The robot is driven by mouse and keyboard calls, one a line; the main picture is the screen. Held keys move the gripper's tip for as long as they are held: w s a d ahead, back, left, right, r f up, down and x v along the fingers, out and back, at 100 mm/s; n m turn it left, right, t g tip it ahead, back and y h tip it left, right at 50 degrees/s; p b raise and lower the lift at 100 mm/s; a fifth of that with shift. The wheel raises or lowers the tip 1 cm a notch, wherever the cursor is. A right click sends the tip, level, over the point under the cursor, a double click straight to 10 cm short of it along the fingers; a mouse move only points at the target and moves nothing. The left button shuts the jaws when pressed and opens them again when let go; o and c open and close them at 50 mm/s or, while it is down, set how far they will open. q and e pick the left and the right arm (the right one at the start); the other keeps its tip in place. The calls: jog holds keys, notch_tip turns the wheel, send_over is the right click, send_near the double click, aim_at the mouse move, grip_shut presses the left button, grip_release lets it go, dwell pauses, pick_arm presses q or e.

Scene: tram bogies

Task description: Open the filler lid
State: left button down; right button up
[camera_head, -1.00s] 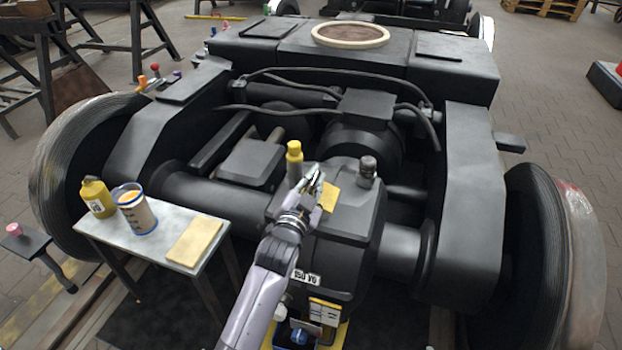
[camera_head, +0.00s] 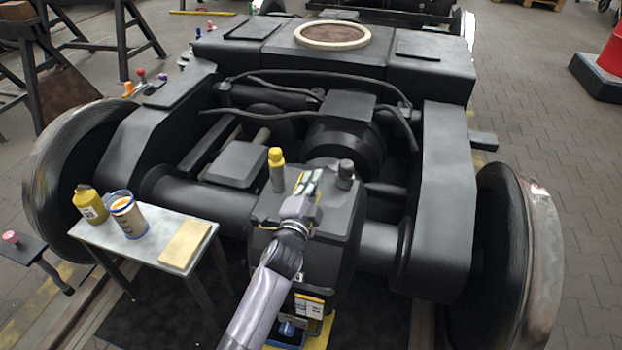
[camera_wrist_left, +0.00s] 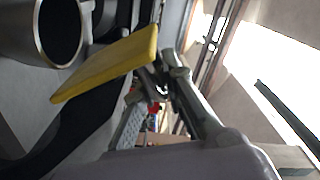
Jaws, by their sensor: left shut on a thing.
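My left gripper (camera_head: 309,183) is over the top of the dark gear housing (camera_head: 330,225), between a yellow-capped post (camera_head: 277,165) and a dark knob (camera_head: 345,172). It is shut. In the left wrist view, a flat yellow plate (camera_wrist_left: 108,64), apparently the filler lid, stands tilted with one end at my fingers (camera_wrist_left: 160,82). Beside the plate is a dark round shape with a pale metal rim (camera_wrist_left: 58,35); I cannot tell whether it is the filler mouth. In the head view my gripper mostly hides the plate. My right gripper is out of view.
A small table (camera_head: 155,218) at the left holds a yellow bottle (camera_head: 90,205), a cup-like tin (camera_head: 127,215) and a yellow pad (camera_head: 186,244). Large wheels (camera_head: 65,170) flank the frame. Hoses (camera_head: 262,113) cross behind the housing. Open floor lies at the right.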

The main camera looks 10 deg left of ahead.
pick_arm(q)
jog(key=shift+d+r+m, duration=0.1)
jog(key=shift+d+m, duration=0.3)
jog(key=shift+m, duration=0.2)
jog(key=shift+d+m, duration=0.45)
jog(key=shift+m, duration=0.15)
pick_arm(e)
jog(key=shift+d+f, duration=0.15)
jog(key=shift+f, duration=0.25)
pick_arm(q)
jog(key=c, duration=1.7)
grip_release()
jog(key=shift+o, duration=0.2)
jog(key=shift+d, duration=0.1)
